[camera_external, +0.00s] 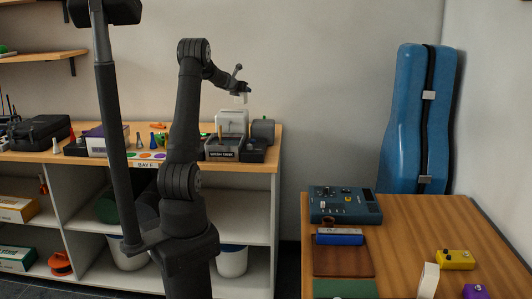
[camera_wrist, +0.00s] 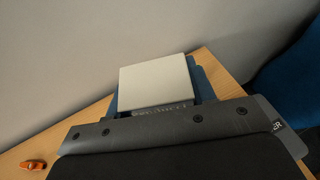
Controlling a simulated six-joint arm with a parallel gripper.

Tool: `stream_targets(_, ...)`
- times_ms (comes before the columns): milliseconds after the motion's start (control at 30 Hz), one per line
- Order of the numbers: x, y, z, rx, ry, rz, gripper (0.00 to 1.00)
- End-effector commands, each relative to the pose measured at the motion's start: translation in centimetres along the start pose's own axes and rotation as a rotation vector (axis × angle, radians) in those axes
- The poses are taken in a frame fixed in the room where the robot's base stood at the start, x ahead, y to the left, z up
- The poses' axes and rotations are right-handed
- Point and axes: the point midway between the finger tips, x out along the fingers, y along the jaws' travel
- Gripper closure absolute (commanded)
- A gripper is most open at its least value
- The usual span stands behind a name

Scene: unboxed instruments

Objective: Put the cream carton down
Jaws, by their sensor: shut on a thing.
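The cream carton (camera_wrist: 156,83) is in my gripper in the wrist view, its broad pale face towards the camera. Blue finger parts show at both sides of it, and the dark gripper body covers its near side. In the external view my gripper (camera_external: 241,92) is high above the right end of the wooden shelf top (camera_external: 262,163). The gripper is shut on the carton.
Below the gripper stand a wash tank (camera_external: 222,146), a pale appliance (camera_external: 231,121) and a dark container (camera_external: 262,130). A wooden table (camera_external: 440,222) at right holds a blue device (camera_external: 345,204), a brown tray (camera_external: 343,261) and a yellow pedal (camera_external: 455,260). Its middle right is clear.

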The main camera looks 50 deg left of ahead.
Motion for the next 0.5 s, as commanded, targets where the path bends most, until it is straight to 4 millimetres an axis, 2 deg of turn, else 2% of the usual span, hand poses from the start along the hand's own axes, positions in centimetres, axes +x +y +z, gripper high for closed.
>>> stream_targets(33,-0.1,3.1,-0.2,-0.016,0.0,0.038,0.74)
stream_targets(200,-1.2,11.8,-0.9,-0.057,-0.002,0.143,0.74)
stream_targets(300,-2.0,15.7,-1.3,-0.077,-0.003,0.191,0.74)
stream_targets(500,-3.4,21.1,-2.1,-0.104,-0.003,0.257,0.74)
